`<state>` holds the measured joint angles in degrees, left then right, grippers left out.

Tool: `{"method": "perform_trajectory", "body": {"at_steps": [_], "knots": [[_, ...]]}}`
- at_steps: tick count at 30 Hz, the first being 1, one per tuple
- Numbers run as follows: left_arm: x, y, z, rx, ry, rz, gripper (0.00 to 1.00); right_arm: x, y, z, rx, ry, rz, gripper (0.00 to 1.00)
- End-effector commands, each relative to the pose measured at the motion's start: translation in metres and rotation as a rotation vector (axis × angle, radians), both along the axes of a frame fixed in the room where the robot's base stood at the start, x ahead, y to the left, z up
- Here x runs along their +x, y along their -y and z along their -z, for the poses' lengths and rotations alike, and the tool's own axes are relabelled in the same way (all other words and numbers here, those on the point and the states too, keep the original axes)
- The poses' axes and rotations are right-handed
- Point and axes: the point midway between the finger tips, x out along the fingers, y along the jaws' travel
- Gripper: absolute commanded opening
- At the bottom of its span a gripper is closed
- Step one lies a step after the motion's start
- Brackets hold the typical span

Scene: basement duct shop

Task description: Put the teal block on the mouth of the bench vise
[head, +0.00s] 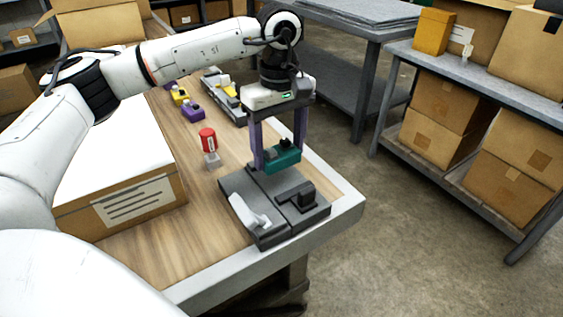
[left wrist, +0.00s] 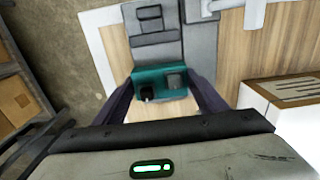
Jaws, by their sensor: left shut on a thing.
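The teal block (head: 287,162), with dark raised parts on top, is between the two purple fingers of my left gripper (head: 279,158), which is shut on it. The left wrist view shows the block (left wrist: 160,73) between the fingertips too. The grey bench vise (head: 262,226) lies on the wooden table, with a dark raised jaw and a light grey handle. The block hangs at the far end of the vise in the head view; I cannot tell whether they touch. The vise (left wrist: 156,48) extends beyond the block in the left wrist view. My right gripper is not in view.
A red-capped item (head: 208,141) stands left of the vise. A large cardboard box (head: 140,207) takes the table's left. Purple (head: 193,114) and yellow (head: 180,95) items and a grey device (head: 224,97) lie farther back. A shelf with boxes stands right, across open floor.

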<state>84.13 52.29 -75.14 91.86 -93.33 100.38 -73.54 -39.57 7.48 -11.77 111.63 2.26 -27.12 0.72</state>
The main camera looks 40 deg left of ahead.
Motion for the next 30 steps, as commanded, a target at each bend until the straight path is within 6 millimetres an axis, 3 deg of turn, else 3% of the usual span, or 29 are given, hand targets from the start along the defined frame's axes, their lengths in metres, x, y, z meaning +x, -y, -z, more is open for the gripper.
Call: {"method": "perform_trajectory", "body": {"at_steps": [12, 22, 23, 24, 26, 30], "knots": [[0.0, 0.0, 0.041, 0.0, 0.001, 0.001, 0.31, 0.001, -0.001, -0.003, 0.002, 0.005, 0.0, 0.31], [0.0, 0.0, 0.045, -0.001, 0.003, 0.001, 0.31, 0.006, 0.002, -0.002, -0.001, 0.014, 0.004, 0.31], [0.0, 0.0, 0.046, 0.0, 0.001, 0.001, 0.67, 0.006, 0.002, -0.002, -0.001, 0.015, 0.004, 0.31], [0.0, 0.0, 0.045, 0.0, 0.001, 0.001, 0.74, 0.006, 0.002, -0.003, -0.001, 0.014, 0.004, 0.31], [0.0, 0.0, 0.045, 0.0, 0.001, 0.001, 0.84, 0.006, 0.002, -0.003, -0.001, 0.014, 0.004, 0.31], [0.0, 0.0, 0.045, 0.0, 0.001, 0.001, 0.84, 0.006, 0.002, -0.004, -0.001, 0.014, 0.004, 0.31]]}}
